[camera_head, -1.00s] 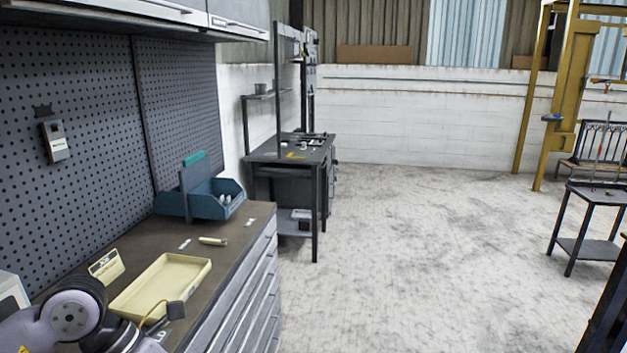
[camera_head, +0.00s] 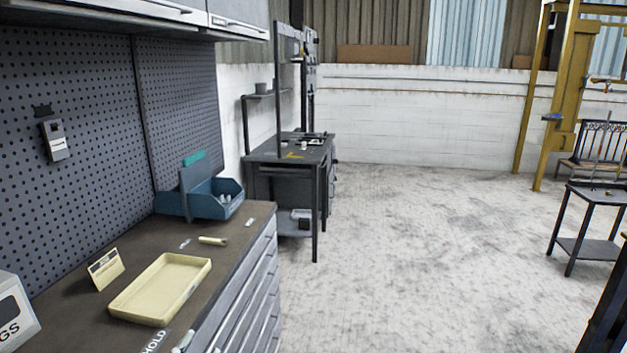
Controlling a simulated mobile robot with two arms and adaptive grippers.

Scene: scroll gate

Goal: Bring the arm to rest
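Neither of my arms nor grippers shows in the head view now. The workbench (camera_head: 95,318) on the left has a brown top. A pale yellow tray (camera_head: 160,288) lies empty on it. A small yellow-framed sign (camera_head: 105,269) stands behind the tray. A light-coloured object (camera_head: 183,342) is partly visible at the bench's front edge.
A white box (camera_head: 14,312) stands at the left edge. A pegboard (camera_head: 75,130) with a small grey device (camera_head: 55,140) rises behind the bench. A dark workstation (camera_head: 290,165) stands beyond. A small table (camera_head: 590,215) is at the right. The floor between is clear.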

